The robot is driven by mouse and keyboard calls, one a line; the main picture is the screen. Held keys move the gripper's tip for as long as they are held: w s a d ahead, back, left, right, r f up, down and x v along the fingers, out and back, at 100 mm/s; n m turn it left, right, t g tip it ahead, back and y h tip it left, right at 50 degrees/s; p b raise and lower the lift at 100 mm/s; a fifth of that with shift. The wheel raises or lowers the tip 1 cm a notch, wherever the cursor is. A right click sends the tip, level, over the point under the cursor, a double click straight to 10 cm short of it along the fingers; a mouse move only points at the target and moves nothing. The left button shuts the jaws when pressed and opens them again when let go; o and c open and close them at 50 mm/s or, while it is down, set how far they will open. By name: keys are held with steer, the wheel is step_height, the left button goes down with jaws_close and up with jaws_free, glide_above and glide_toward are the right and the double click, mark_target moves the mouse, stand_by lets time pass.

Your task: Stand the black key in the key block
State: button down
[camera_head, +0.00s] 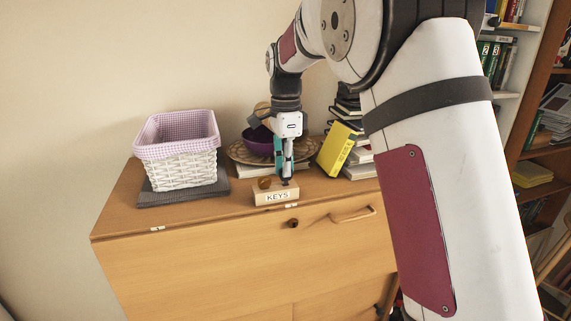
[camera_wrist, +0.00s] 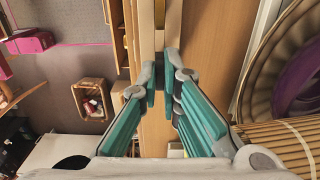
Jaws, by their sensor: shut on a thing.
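The key block (camera_head: 274,196) is a small light wooden block labelled KEYS near the front edge of the bureau top. A round brownish key head (camera_head: 264,183) shows at its left part. My gripper (camera_head: 286,177) points down at the block's right part, its teal fingers shut on the black key. Only a small dark bit of the black key (camera_head: 286,182) shows below the fingertips; whether it is seated in the block or just above it, I cannot tell. In the wrist view, the fingers close together beside pale wood, and the key is mostly hidden.
A white wicker basket (camera_head: 180,169) with a checked lining stands on a grey mat at the left. A woven tray (camera_head: 241,151) with a purple bowl (camera_head: 257,141) is behind my gripper. A yellow book (camera_head: 338,150) leans at the right. Bare wood lies left of the block.

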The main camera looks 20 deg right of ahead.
steer(key=shift+f, duration=0.45)
stand_by(0.3)
steer(key=c, duration=1.8)
jaws_free()
steer(key=o, duration=0.6)
steer(key=shift+c, duration=0.2)
steer(key=shift+r, duration=0.15)
steer(key=shift+r, duration=3.85)
